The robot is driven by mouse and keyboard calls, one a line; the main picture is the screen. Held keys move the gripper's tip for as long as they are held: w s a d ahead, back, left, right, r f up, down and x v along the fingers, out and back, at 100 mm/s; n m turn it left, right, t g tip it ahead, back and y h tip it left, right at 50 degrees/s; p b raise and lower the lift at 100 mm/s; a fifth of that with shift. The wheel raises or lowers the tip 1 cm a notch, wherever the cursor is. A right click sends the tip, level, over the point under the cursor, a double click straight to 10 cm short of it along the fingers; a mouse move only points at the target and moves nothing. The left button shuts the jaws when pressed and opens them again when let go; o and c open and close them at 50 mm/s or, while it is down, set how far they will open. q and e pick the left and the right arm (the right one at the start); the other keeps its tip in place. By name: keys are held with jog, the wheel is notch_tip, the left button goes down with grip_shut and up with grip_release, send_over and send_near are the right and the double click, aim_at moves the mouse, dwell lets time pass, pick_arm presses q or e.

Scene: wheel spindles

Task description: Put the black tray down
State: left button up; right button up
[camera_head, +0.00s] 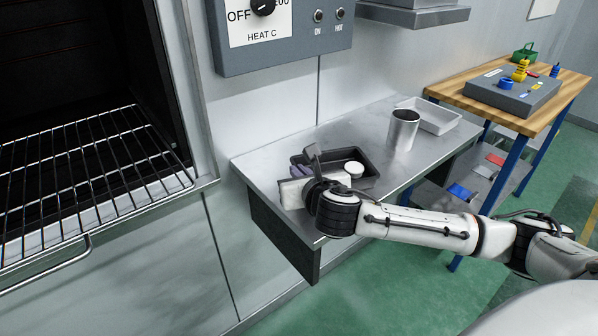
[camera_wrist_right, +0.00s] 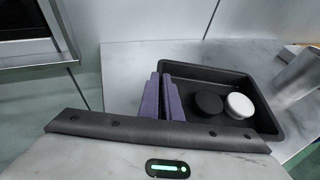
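The black tray (camera_head: 340,155) is at the near left part of the metal bench, with small round pieces inside. In the right wrist view the tray (camera_wrist_right: 225,75) holds a black disc (camera_wrist_right: 208,104) and a white disc (camera_wrist_right: 239,105). My right gripper (camera_head: 300,171) is at the tray's left side. Its purple fingers (camera_wrist_right: 162,97) are close together, one on each side of the left wall, and look shut on it. The tray looks level; I cannot tell whether its bottom touches the bench. My left gripper is not in view.
The metal bench (camera_head: 285,152) has bare room around the tray. A metal cup (camera_head: 402,130) and a light tray (camera_head: 440,117) stand further right. An oven rack (camera_head: 90,180) juts out at left, and a wooden table (camera_head: 460,97) stands at back right.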

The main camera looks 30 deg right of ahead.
jog(key=o, duration=0.3)
jog(key=shift+r, duration=0.15)
jog(key=v, duration=1.2)
dwell(1.1)
